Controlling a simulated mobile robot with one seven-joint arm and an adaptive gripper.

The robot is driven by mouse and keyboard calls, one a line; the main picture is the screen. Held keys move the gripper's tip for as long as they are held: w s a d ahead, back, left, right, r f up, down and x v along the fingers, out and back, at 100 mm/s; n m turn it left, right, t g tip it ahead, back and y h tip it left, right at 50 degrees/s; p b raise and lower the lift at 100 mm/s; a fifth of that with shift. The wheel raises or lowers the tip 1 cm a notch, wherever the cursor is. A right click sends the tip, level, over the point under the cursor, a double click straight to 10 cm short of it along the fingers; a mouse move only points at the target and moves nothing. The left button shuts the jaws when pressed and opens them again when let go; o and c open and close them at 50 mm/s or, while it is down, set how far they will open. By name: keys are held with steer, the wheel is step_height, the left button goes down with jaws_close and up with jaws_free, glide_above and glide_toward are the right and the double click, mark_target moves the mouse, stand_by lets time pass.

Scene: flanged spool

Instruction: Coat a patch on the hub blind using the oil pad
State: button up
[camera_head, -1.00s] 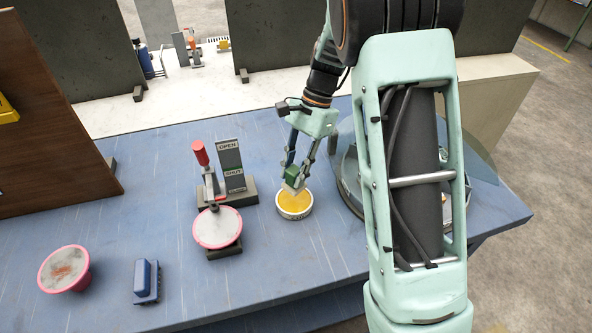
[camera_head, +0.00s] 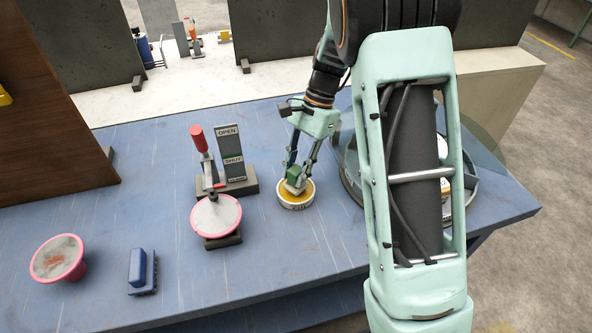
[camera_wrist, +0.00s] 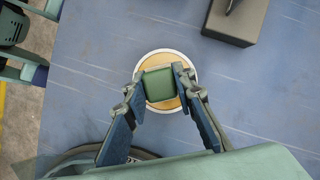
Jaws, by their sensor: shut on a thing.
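My gripper (camera_head: 296,182) is shut on the oil pad, a green block (camera_head: 292,178) with a pale pad under it. The pad is down inside a round white tin (camera_head: 297,206) of yellow oil, apparently touching the surface. In the wrist view the green block (camera_wrist: 159,84) sits between the fingertips over the tin (camera_wrist: 148,53); its underside is hidden. Two pink-rimmed grey-white discs are in view: one (camera_head: 216,215) at the lever stand, another (camera_head: 58,258) at the left with a reddish-brown smear. I cannot tell which is the hub blind.
A red-handled lever (camera_head: 199,143) stands by an OPEN/SHUT sign (camera_head: 230,155) just left of the tin. A blue block (camera_head: 142,271) lies at the front left. A round grey fixture (camera_head: 349,181) is partly hidden behind my arm. Blue tabletop (camera_head: 270,262) is free in front.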

mark_target(296, 169)
steer(key=shift+s+f, duration=0.1)
steer(key=shift+f, duration=0.55)
stand_by(1.7)
step_height(296, 169, up, 7)
steer(key=p, duration=0.5)
steer(key=shift+r+p, duration=0.15)
steer(key=shift+p, duration=0.2)
stand_by(0.6)
